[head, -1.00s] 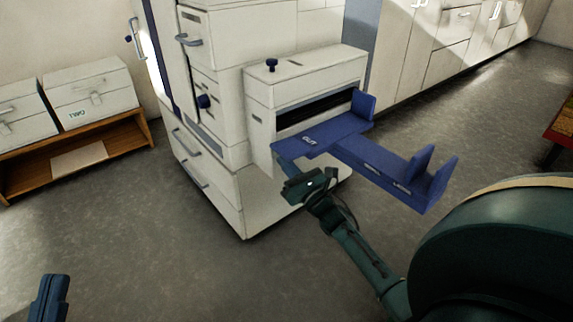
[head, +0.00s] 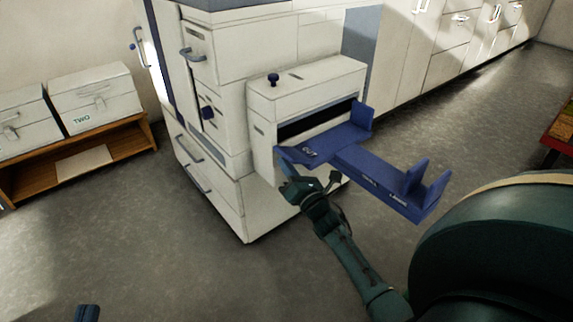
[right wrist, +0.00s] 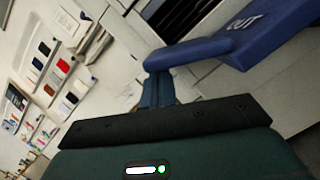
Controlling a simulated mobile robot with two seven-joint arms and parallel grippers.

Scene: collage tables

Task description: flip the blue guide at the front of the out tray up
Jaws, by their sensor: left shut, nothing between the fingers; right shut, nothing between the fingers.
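The blue out tray (head: 345,141) sticks out from the front of the white machine, below its dark slot. It also shows in the right wrist view with its OUT lettering (right wrist: 262,38). The blue guide (head: 295,154) runs along the tray's near left edge. It looks tilted partly up and covers part of the lettering in the head view. In the right wrist view the guide (right wrist: 190,52) lies across my fingertips. My right gripper (head: 287,168) is shut and empty under the guide, seemingly touching it. My left gripper (head: 88,312) is shut at the bottom edge, far from the tray.
A blue arm with two upright prongs (head: 413,178) extends right from the tray. Another upright blue plate (head: 362,115) stands at the tray's right end. The white machine (head: 315,85) stands behind the tray. A wooden shelf (head: 115,142) with white boxes is at left. Open floor lies in front.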

